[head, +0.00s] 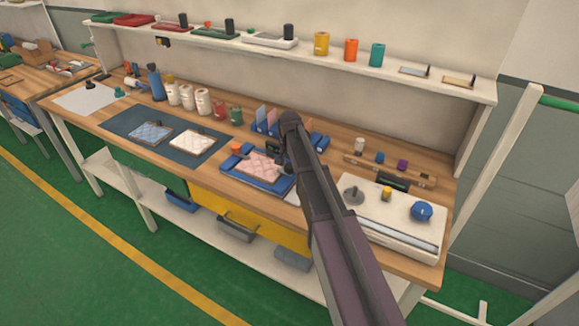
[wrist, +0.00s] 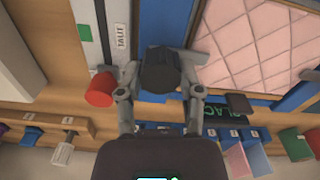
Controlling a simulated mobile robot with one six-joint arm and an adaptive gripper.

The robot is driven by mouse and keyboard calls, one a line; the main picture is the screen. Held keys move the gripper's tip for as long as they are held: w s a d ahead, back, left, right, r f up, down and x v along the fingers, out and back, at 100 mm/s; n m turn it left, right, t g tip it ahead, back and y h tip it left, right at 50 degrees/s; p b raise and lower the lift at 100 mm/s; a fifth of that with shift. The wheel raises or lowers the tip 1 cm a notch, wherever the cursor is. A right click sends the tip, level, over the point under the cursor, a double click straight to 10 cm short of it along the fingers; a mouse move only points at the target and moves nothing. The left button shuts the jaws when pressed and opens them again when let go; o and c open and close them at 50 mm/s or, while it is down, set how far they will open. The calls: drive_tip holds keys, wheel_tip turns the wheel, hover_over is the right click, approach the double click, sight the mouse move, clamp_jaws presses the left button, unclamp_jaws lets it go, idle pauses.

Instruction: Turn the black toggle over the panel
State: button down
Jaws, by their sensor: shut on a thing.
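The panel (head: 258,167) is a pink quilted square in a blue tray-like fixture (head: 272,188) on the bench; the panel also fills the upper right of the wrist view (wrist: 265,40). The black toggle (wrist: 158,68) is a dark round knob with a grey piece beside it, at the panel's near-left corner in the wrist view. My gripper (wrist: 160,75) is shut on the toggle, one finger on each side. In the head view my arm comes from the lower right and hides most of the toggle. I cannot tell how far its grey piece reaches over the panel.
A red knob (wrist: 100,88) stands just left of my gripper in the wrist view. A black block (wrist: 239,104) is to the right. Upright coloured cards (head: 268,119) stand behind the fixture. A white box with knobs (head: 385,225) is at the right.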

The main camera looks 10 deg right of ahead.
drive_tip(key=shift+s, duration=0.15)
drive_tip(key=shift+c, duration=1.3)
unclamp_jaws()
drive_tip(key=shift+n, duration=0.5)
